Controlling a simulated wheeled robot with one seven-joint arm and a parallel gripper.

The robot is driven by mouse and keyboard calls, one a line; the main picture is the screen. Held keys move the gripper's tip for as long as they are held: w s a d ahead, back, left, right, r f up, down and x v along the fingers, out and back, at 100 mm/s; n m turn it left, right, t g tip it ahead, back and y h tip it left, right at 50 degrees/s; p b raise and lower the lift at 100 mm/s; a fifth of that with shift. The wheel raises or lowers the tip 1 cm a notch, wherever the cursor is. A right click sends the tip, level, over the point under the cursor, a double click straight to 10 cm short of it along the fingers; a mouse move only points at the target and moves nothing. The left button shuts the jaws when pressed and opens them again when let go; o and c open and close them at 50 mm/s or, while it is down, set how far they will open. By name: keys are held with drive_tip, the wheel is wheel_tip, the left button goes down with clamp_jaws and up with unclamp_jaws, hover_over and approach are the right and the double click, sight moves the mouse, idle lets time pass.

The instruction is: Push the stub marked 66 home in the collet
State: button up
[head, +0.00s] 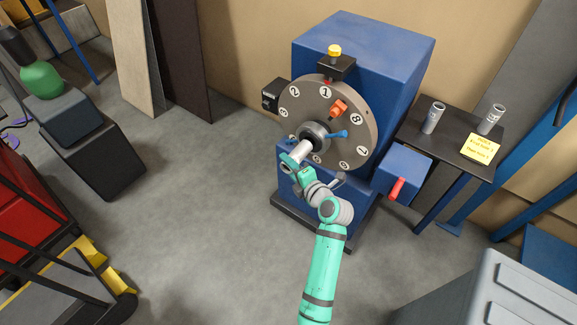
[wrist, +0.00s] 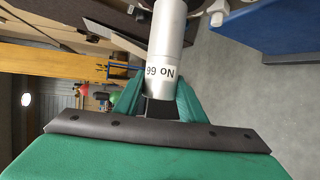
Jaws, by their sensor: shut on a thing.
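My gripper (head: 291,163) is shut on a silver cylindrical stub (head: 301,150) in front of the machine's dial. In the wrist view the stub (wrist: 168,45) reads "No 66", upside down, between the green fingers of my gripper (wrist: 156,98). The stub points toward the dark ring-shaped collet (head: 318,131) at the middle of the dial, and its far end meets or overlaps the collet in the head view. How deep it sits I cannot tell. A blue lever (head: 339,134) sticks out at the collet's right.
The blue machine (head: 365,45) carries a grey numbered dial (head: 357,95) with an orange clamp (head: 339,107). A blue box with a red handle (head: 397,188) juts out at right.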

sight(307, 152)
drive_tip(key=shift+w+d, duration=0.15)
drive_tip(key=shift+w, duration=0.05)
drive_tip(key=shift+w+d, duration=0.45)
drive_tip(key=shift+w, duration=0.15)
drive_tip(key=shift+w+d, duration=0.2)
drive_tip(key=shift+w, duration=0.05)
drive_tip(key=shift+w+d+r, duration=0.1)
drive_tip(key=shift+w+d, duration=0.55)
drive_tip(key=shift+w, duration=0.25)
drive_tip(key=shift+w+d, duration=0.6)
drive_tip(key=shift+w, duration=0.25)
drive_tip(key=shift+w+d, duration=0.6)
drive_tip(key=shift+w, duration=0.2)
idle(0.6)
drive_tip(key=o, duration=1.5)
